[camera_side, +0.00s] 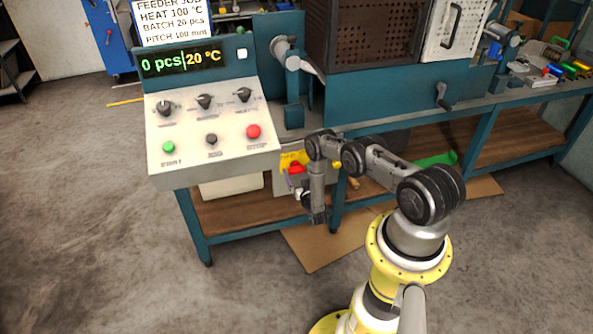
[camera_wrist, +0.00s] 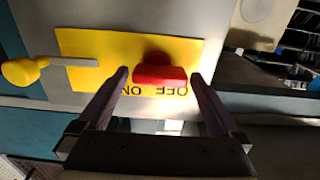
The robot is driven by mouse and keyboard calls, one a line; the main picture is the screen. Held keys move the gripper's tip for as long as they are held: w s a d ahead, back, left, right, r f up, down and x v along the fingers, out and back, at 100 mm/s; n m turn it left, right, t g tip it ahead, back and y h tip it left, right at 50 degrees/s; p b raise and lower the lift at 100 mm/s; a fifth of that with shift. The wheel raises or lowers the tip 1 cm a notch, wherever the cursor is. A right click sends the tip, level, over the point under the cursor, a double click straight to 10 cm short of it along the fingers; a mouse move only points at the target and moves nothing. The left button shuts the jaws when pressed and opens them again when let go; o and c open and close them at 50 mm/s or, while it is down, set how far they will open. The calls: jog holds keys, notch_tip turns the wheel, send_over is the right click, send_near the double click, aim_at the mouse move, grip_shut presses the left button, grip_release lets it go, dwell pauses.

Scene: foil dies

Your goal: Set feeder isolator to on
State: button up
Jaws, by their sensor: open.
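The feeder isolator is a red handle (camera_wrist: 160,76) on a yellow plate (camera_wrist: 85,45), with ON and OFF printed upside down beside it in the wrist view. ON is to the left and OFF to the right. The handle's setting is not clear. In the side view the red handle (camera_side: 295,169) and yellow plate (camera_side: 291,157) show below the control console, partly hidden by my arm. My gripper (camera_wrist: 159,76) is open, one finger on each side of the red handle, with gaps visible. In the side view my gripper (camera_side: 300,193) is close to the isolator.
A yellow-knobbed lever (camera_wrist: 25,72) sticks out at the left in the wrist view. The console (camera_side: 213,135) above has several knobs and buttons; its display (camera_side: 181,61) reads 0 pcs, 20 °C. The teal bench (camera_side: 410,115) stands behind my arm.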

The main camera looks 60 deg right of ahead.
jog(key=shift+w+d, duration=0.45)
jog(key=shift+d, duration=0.05)
jog(key=c, duration=1.2)
